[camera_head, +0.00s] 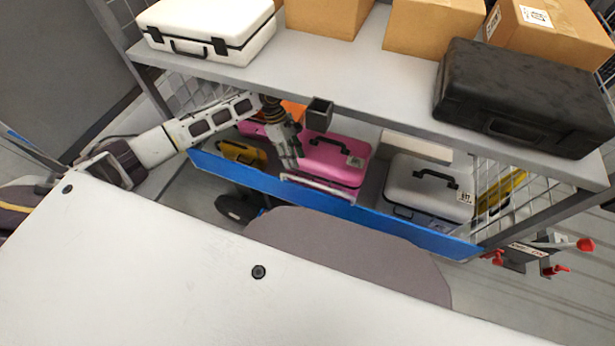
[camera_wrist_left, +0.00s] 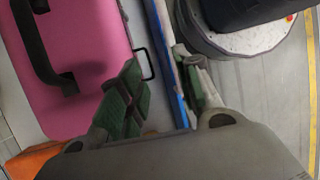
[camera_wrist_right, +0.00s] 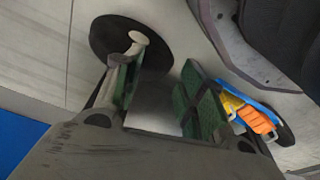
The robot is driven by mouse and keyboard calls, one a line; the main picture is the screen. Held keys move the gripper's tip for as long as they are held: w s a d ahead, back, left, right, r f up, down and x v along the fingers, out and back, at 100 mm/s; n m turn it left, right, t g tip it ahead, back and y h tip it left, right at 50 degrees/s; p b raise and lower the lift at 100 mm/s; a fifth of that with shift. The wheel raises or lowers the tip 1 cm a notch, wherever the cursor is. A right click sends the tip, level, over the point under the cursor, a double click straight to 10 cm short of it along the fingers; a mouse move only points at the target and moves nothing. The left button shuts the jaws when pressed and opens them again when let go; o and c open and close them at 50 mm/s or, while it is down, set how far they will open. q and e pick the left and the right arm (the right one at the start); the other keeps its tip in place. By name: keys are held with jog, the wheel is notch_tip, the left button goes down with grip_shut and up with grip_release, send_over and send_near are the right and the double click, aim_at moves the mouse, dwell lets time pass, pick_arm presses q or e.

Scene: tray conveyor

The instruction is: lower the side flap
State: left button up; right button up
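The blue side flap (camera_head: 345,208) runs along the front of the lower shelf, below the cases, and stands up. Its edge also shows as a narrow blue strip (camera_wrist_left: 176,80) in the left wrist view. My left gripper (camera_head: 289,163) reaches down to the flap's upper edge, beside a light grey handle-like bar (camera_head: 318,190). In the left wrist view its fingers (camera_wrist_left: 162,100) are apart, one on each side of the flap edge, with a gap on the case side. My right gripper (camera_wrist_right: 155,95) is open and empty above the floor; it is not seen in the head view.
A pink case (camera_head: 335,160) and a grey case (camera_head: 430,188) lie behind the flap. The upper shelf (camera_head: 350,75) overhangs, carrying a white case (camera_head: 205,28), a black case (camera_head: 525,95) and cardboard boxes (camera_head: 430,25). A red-knobbed fixture (camera_head: 535,250) stands at right.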

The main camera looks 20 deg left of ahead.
pick_arm(q)
jog(key=s+d+f, duration=0.1)
jog(key=d, duration=0.1)
jog(key=s+d+f+b, duration=0.1)
jog(key=d, duration=0.1)
jog(key=s+d+f+b, duration=0.1)
jog(key=d+f, duration=0.1)
jog(key=shift+s+d+f, duration=0.1)
jog(key=shift+f, duration=0.15)
pick_arm(e)
notch_tip(320, 180, up, 7)
jog(key=a, duration=0.1)
jog(key=shift+a+r, duration=0.15)
jog(key=shift+a, duration=0.25)
jog(key=shift+w, duration=0.1)
pick_arm(q)
grip_shut()
